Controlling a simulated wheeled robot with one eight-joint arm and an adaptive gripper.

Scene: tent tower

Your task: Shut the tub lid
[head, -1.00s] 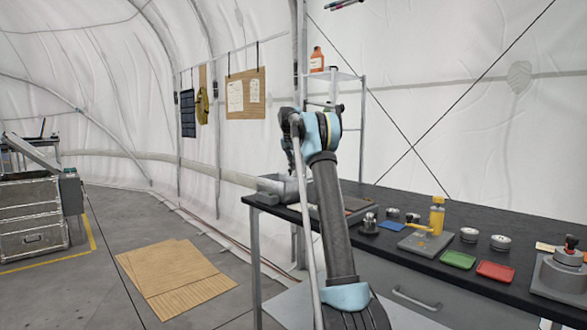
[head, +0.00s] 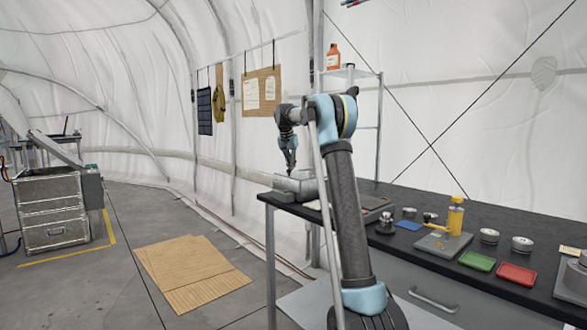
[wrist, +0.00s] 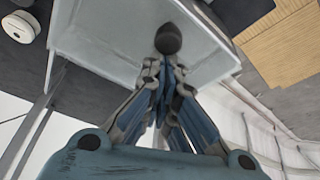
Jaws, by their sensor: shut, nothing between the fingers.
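The grey tub (head: 288,195) sits at the far left end of the dark bench. A pale panel, which looks like its lid (head: 303,181), lies roughly flat across its top; I cannot tell whether it is fully down. My gripper (head: 291,173) points down with its fingers shut and empty, the tips at or just above this panel. In the wrist view the shut dark fingertips (wrist: 168,40) are in front of the broad pale panel (wrist: 110,35), with its rim around it. Contact is not clear. My arm hides part of the tub's right side.
The bench holds a grey flat device (head: 372,204), a yellow bottle (head: 455,216), a green tray (head: 477,261), a red tray (head: 516,274) and several small metal pieces. A rack stands behind the tub. Cardboard sheets (head: 192,272) lie on the floor at left.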

